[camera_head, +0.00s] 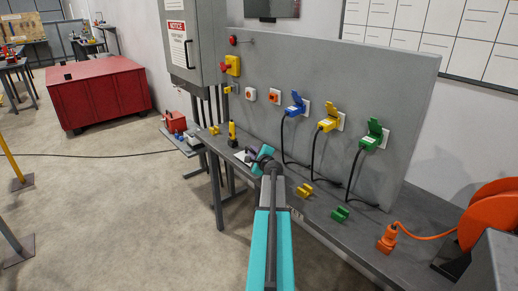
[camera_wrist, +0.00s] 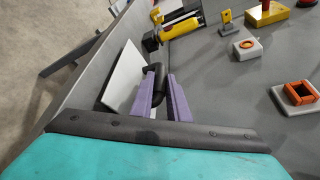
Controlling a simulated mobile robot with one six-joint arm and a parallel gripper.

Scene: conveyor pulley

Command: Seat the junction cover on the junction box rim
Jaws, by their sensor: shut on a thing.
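My gripper (camera_wrist: 158,88) has two purple fingers, shut around a black handle-like piece (camera_wrist: 155,74). A thin white plate (camera_wrist: 124,78) is beside the fingers and seems joined to the black piece; I take this to be the junction cover. In the head view my gripper (camera_head: 262,153) is low over the left part of the bench, with the white plate (camera_head: 243,157) partly hidden behind it. I cannot tell whether the plate touches the bench. I cannot clearly identify the junction box; an orange square rim on a pale base (camera_wrist: 300,93) shows on the upright grey panel (camera_head: 330,85).
A yellow upright tool (camera_head: 232,133) stands close beyond my gripper. Yellow (camera_head: 304,190), green (camera_head: 340,214) and orange (camera_head: 386,240) pieces lie along the bench to the right. Black cables hang from blue, yellow and green sockets. A red emergency button (camera_head: 230,66) sits on the panel.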

